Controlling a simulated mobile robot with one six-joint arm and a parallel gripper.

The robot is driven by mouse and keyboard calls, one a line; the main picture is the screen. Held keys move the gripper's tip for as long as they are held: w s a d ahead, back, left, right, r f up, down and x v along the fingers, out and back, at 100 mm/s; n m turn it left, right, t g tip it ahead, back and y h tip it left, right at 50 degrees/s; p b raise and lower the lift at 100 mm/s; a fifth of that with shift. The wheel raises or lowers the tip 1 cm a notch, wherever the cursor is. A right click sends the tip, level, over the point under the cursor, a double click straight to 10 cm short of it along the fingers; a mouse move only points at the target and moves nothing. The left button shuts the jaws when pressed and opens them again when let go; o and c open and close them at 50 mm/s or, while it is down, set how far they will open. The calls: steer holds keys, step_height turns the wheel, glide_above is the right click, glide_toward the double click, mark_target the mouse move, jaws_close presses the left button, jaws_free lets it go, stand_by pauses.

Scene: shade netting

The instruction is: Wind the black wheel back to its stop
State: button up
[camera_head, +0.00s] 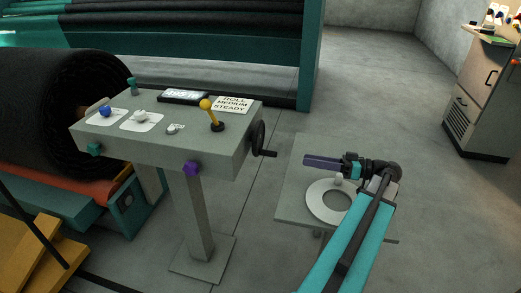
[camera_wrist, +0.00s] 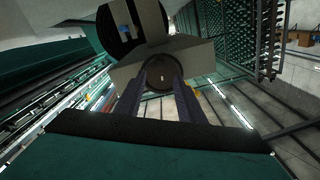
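The black wheel (camera_head: 258,137) is on the right side of the grey control console (camera_head: 165,130), with a short dark handle sticking out to the right (camera_head: 268,154). My gripper (camera_head: 306,160) is to the right of the wheel, pointing left towards it with a gap between. In the wrist view the wheel (camera_wrist: 161,88) shows as a dark disc with a small pale centre. My two fingers (camera_wrist: 161,68) are spread on either side of it, apart and empty. The wheel's stop cannot be made out.
A yellow-knobbed lever (camera_head: 207,106), a blue knob (camera_head: 105,111) and a sign (camera_head: 234,104) are on the console top. A purple knob (camera_head: 191,168) is on its front. A large black roll (camera_head: 60,110) stands left. A grey stand with a white ring (camera_head: 319,208) is below my arm.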

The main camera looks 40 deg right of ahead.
mark_target(271, 156)
steer(key=shift+w, duration=0.2)
steer(key=shift+w+a, duration=0.1)
steer(key=shift+b+x, duration=0.35)
steer(key=shift+x, duration=6.45)
steer(key=shift+r, duration=0.1)
steer(key=c, duration=0.8)
steer(key=shift+a, duration=0.3)
jaws_close()
steer(key=shift+d, duration=0.2)
